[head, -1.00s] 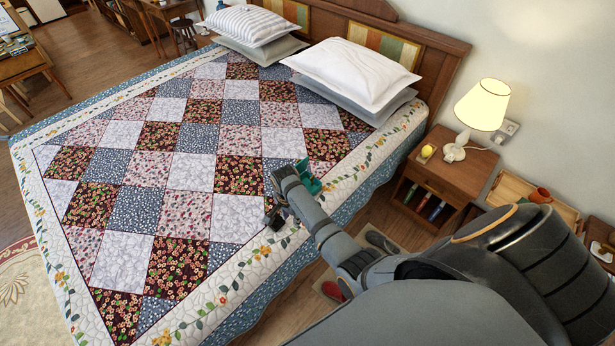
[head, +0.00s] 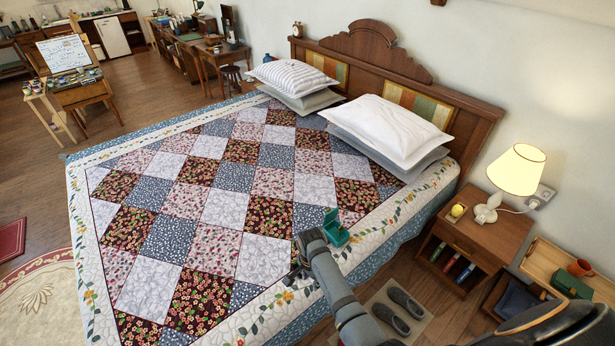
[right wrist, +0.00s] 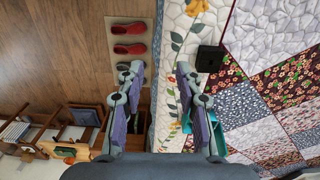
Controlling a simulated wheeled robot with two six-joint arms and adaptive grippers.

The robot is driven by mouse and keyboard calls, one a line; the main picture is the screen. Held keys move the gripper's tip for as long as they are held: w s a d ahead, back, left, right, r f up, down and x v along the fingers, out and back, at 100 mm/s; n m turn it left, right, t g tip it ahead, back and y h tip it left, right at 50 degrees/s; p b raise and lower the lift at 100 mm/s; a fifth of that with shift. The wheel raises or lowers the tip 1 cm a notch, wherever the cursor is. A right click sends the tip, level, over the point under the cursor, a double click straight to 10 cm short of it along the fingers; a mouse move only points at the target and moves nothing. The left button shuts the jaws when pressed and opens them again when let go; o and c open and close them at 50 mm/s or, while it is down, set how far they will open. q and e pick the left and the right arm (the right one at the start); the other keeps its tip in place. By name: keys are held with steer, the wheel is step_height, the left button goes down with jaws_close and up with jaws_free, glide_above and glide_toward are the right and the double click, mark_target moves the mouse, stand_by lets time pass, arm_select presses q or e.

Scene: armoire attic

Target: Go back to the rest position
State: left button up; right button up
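My right arm reaches in from the lower right of the head view to the near edge of the bed. My right gripper (head: 297,272) is at the quilt's edge there, largely hidden by its wrist. In the right wrist view its two fingers (right wrist: 158,72) are wide apart with nothing between them. A teal box (head: 336,232) with its lid up sits on the quilt just beyond my wrist. Part of it shows behind a finger in the wrist view (right wrist: 238,156). A small black square object (right wrist: 210,58) lies on the quilt, beside the gripper. My left gripper is out of view.
The patchwork bed (head: 170,235) fills the middle. A nightstand (head: 490,232) with a lit lamp (head: 516,172) stands to its right. Grey slippers (head: 398,312) lie on a mat between them; red slippers (right wrist: 130,39) show in the wrist view. A wooden tray (head: 545,262) is at far right.

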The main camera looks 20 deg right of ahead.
steer(key=s+d+f+n+b, duration=0.2)
steer(key=s+f+n+b, duration=0.15)
steer(key=s+f, duration=0.6)
steer(key=s+d+f+n+b, duration=0.3)
steer(key=s+f+b, duration=0.1)
steer(key=f, duration=1.1)
steer(key=s+d+f+n+b, duration=0.2)
steer(key=s+f, duration=0.4)
steer(key=s, duration=0.4)
steer(key=s+d+f+n+t+b, duration=0.1)
steer(key=s+d+f+n, duration=0.4)
steer(key=s, duration=0.6)
step_height(320, 180, down, 2)
steer(key=shift+s+f+h+b, duration=0.15)
steer(key=shift+s+h+b, duration=0.2)
steer(key=shift+b, duration=0.45)
steer(key=shift+w+a+n, duration=0.1)
steer(key=shift+n, duration=0.15)
